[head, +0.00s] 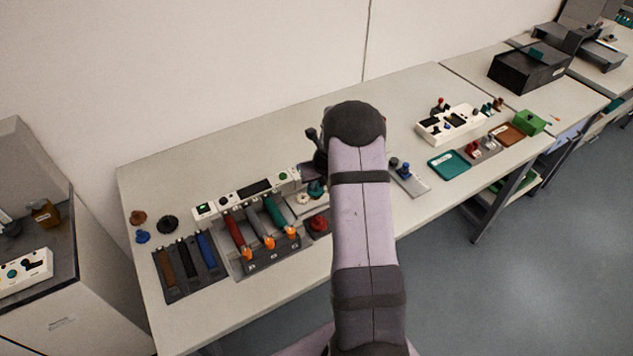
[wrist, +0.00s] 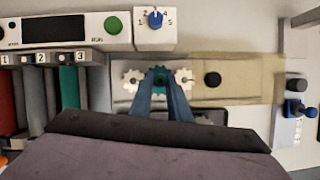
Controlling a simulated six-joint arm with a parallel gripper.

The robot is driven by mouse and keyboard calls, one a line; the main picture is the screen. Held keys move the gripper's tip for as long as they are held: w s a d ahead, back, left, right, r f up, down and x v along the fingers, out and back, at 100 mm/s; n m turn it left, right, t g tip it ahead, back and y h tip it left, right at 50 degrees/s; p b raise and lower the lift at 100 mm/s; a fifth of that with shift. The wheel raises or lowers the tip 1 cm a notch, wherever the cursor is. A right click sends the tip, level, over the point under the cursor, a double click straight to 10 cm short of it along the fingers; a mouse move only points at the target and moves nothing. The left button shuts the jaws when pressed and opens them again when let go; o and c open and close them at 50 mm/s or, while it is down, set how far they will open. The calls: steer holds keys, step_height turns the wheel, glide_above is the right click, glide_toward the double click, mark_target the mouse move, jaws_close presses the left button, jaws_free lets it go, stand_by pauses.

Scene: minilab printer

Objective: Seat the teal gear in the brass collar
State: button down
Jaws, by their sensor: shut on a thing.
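The teal gear (wrist: 159,77) is between the tips of my gripper (wrist: 160,84) in the wrist view, and the jaws are shut on it. It sits between two white gears, the left one (wrist: 132,80) and the right one (wrist: 184,77), on or just above a pale plate. I cannot tell its height or whether it touches them. In the head view the teal gear (head: 317,188) shows just left of my arm. The brass collar cannot be made out; the gear and fingers cover the spot between the white gears.
A black knob (wrist: 212,80) stands right of the gears. Behind them is a white control panel with a blue dial (wrist: 155,19) and a green button (wrist: 113,25). Coloured cartridges (head: 274,212) stand to the left. A blue-knobbed part (head: 405,170) is to the right.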

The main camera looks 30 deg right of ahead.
steer(key=shift+f, duration=0.35)
steer(key=c, duration=1.6)
jaws_free()
steer(key=shift+r, duration=0.15)
step_height(320, 180, up, 9)
steer(key=p, duration=0.9)
